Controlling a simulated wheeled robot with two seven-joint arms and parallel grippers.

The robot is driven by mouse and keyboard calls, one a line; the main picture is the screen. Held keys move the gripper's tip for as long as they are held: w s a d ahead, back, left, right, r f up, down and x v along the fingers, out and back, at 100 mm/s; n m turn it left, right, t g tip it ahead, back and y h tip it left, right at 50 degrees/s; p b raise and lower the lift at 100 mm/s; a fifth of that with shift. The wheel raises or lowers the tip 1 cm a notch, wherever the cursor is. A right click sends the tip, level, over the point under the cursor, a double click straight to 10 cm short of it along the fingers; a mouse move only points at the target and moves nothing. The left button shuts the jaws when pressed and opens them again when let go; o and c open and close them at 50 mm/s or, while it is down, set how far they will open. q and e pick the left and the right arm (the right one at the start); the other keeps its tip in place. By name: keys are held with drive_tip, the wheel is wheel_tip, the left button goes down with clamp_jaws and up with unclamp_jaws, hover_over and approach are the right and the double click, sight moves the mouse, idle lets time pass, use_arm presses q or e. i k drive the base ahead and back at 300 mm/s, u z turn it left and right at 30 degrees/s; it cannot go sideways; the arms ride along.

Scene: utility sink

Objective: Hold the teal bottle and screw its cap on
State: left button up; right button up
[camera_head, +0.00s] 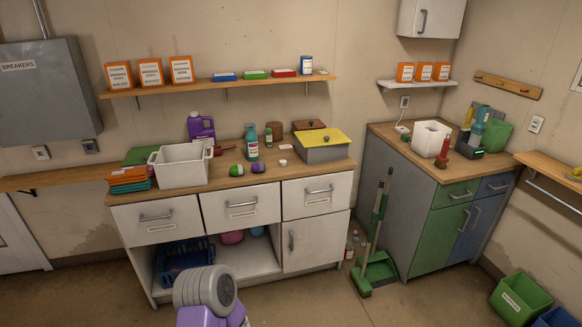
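A teal bottle (252,143) with a pale label stands upright on the wooden counter, behind the green and purple rounded items. Whether a cap sits on its neck is too small to tell. A small flat white piece (282,162) lies on the counter to its right; I cannot tell if it is a cap. Neither of my grippers is in view, and nothing is touching the bottle.
A white bin (180,165) stands left of the bottle, and a grey box with a yellow lid (323,139) stands right. A purple jug (201,128) is behind. A green item (231,171) and a purple item (258,167) lie near the front edge.

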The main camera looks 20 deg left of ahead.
sight(251, 138)
drive_tip(key=z, duration=0.25)
drive_tip(key=i, duration=1.25)
drive_tip(key=u, duration=0.45)
drive_tip(key=i, duration=1.25)
drive_tip(key=u, duration=1.6)
drive_tip(key=i, duration=0.4)
drive_tip(key=u, duration=0.4)
